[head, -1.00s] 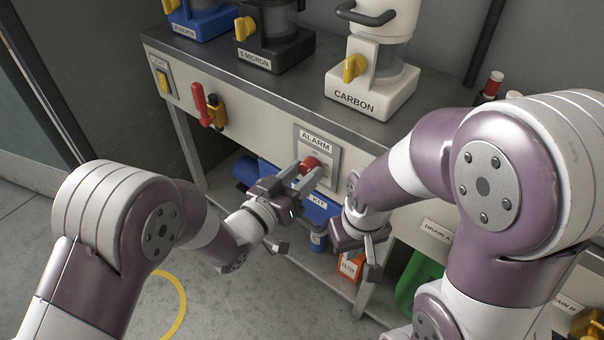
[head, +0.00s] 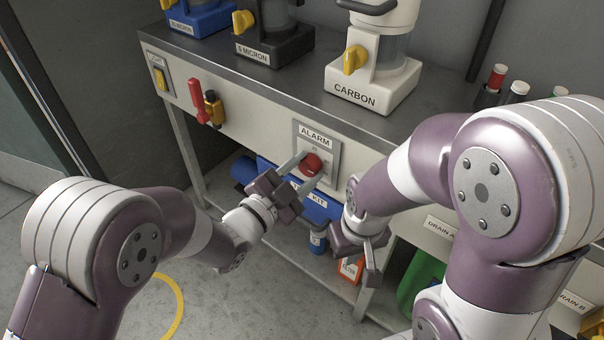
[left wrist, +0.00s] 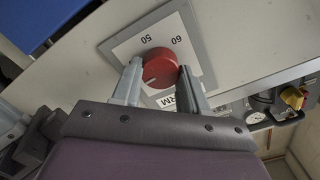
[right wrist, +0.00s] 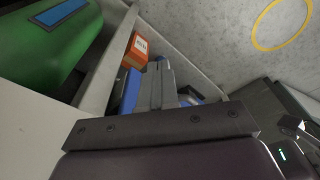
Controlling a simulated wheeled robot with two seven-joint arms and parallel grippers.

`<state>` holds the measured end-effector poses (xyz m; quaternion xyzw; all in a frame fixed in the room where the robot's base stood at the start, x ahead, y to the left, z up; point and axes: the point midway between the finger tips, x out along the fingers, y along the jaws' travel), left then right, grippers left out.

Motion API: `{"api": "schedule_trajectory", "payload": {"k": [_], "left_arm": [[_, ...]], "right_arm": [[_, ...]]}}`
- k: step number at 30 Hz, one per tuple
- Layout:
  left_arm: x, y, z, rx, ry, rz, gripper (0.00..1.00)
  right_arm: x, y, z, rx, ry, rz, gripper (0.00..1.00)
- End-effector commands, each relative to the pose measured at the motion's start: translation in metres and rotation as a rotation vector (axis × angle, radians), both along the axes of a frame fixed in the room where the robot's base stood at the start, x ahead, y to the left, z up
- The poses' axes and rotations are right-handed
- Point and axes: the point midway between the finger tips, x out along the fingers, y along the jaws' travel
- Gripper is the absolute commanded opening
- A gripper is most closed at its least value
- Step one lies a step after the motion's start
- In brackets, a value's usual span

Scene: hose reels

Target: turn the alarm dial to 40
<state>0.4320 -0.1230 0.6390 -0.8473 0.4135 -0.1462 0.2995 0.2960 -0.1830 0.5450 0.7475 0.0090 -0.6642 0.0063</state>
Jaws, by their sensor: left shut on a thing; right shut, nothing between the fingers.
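The red alarm dial (head: 312,164) sits on a pale square plate under the ALARM label (head: 316,137), on the front panel of the bench. My left gripper (head: 303,170) has its two fingers on either side of the dial, shut on it. In the left wrist view the dial (left wrist: 160,68) is between the fingertips, with the printed numbers 50 and 60 beyond it. Other numbers are hidden, and I cannot read the setting surely. My right gripper (head: 372,264) is shut and empty, low in front of the bench; its closed fingers (right wrist: 155,85) show in the right wrist view.
The CARBON filter housing (head: 372,85) and the 5 MICRON housing (head: 272,45) stand on the bench top. A red-handled valve (head: 197,102) and a LIGHT switch (head: 161,80) are left of the dial. An orange box (head: 350,268) and green container (head: 420,282) sit below.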

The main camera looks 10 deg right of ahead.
Motion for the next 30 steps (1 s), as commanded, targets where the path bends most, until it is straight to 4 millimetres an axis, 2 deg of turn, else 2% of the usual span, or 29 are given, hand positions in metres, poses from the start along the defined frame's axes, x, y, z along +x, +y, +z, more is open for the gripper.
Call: {"api": "schedule_trajectory", "payload": {"k": [15, 30], "left_arm": [[-0.001, 0.0, -0.004, 0.27, -0.345, -0.002, 0.13], [-0.001, 0.0, -0.003, 0.385, -0.487, -0.002, 0.13]], "right_arm": [[0.0, 0.0, -0.026, 0.0, 0.0, 0.0, 0.0], [0.0, 0.0, -0.035, 0.0, 0.0, 0.0, 0.0]]}}
